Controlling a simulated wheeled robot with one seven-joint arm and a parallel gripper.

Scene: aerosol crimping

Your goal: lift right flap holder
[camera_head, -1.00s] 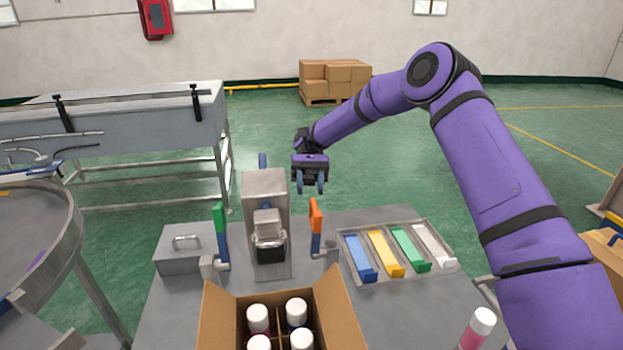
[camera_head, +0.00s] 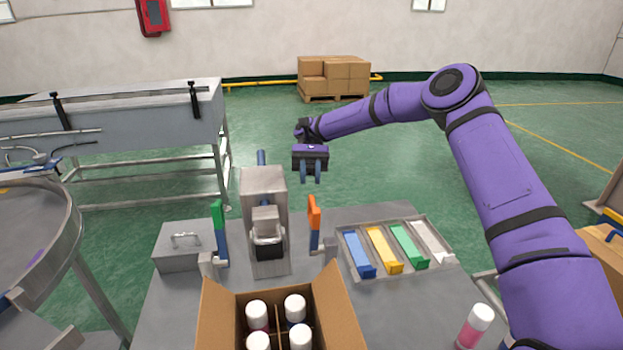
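The right flap holder is a blue upright arm with an orange top (camera_head: 314,212), standing at the right of the metal crimping machine (camera_head: 264,185). It is upright. A matching holder with a green top (camera_head: 218,215) stands upright at the machine's left. An open cardboard box (camera_head: 342,310) with several white-capped cans stands in front of the machine, its side flaps spread outward. My gripper (camera_head: 311,181) hangs above and behind the orange top, pointing down. Its two blue fingers are apart with a narrow gap and nothing between them. It appears clear of the holder.
A tray (camera_head: 438,236) with blue, yellow, green and white pieces lies at the table's right. A pink can with a white cap (camera_head: 474,328) stands near the front right. A grey metal box (camera_head: 180,252) sits at the left. Free air surrounds my gripper.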

